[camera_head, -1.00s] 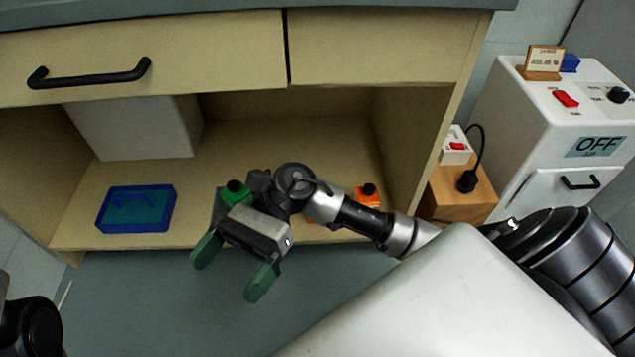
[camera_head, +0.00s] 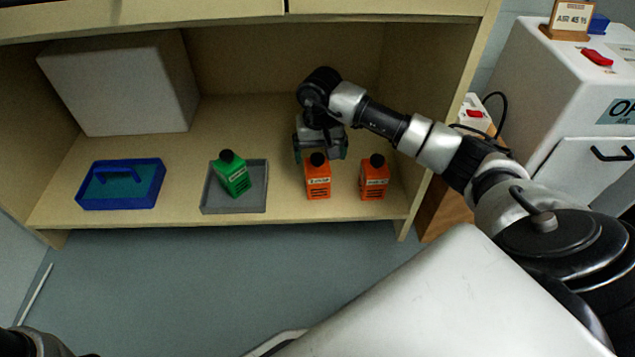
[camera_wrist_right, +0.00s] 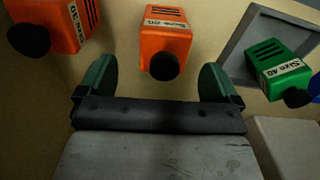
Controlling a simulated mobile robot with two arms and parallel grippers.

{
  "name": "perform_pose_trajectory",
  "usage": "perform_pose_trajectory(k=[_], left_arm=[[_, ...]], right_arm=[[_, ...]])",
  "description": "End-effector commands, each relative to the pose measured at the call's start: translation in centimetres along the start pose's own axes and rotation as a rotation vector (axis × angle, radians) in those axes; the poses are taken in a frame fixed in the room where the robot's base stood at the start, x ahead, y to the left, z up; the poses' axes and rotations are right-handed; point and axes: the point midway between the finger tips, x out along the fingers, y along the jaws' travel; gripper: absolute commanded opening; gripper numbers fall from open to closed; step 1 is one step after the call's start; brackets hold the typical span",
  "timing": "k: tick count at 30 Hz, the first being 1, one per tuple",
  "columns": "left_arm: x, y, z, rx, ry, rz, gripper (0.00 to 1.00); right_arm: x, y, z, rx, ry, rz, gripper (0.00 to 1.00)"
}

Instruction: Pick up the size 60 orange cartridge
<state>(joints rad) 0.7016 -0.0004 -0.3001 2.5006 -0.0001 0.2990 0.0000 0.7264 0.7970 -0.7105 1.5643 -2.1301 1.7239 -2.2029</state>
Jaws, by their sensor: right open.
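Two orange cartridges with black caps stand on the cabinet shelf. The left one (camera_head: 317,181) shows at the top middle of the right wrist view (camera_wrist_right: 165,38), with a label that seems to read size 60. The right one (camera_head: 374,181) has a label like size 30 in the wrist view (camera_wrist_right: 62,24). My right gripper (camera_head: 320,152) is open and empty, just behind the left orange cartridge in the head view. In the wrist view its green fingers lie either side of that cartridge's capped end, with no visible contact. My left gripper is out of view.
A green size 40 cartridge (camera_head: 234,178) sits in a grey tray (camera_head: 246,206) left of the orange ones. A blue box with a handle (camera_head: 120,202) and a pale block (camera_head: 125,85) are farther left. The cabinet's side wall is close on the right.

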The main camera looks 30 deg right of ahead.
Motion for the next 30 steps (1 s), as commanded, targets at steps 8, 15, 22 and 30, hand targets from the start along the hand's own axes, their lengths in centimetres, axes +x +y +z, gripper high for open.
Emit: perform_pose_trajectory(k=[8, 15, 22, 30], left_arm=[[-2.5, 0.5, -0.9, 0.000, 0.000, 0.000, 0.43], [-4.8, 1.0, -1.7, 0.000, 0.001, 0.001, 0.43], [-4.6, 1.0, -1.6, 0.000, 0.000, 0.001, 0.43], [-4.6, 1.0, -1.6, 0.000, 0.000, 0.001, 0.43]], right_arm=[[2.7, -0.4, -0.1, 0.001, -0.002, -0.003, 0.94], [5.4, -0.5, -0.3, 0.001, -0.001, -0.002, 0.94], [5.2, -0.5, -0.3, 0.002, 0.000, -0.001, 0.94], [5.2, -0.5, -0.3, 0.001, 0.000, -0.001, 0.55]])
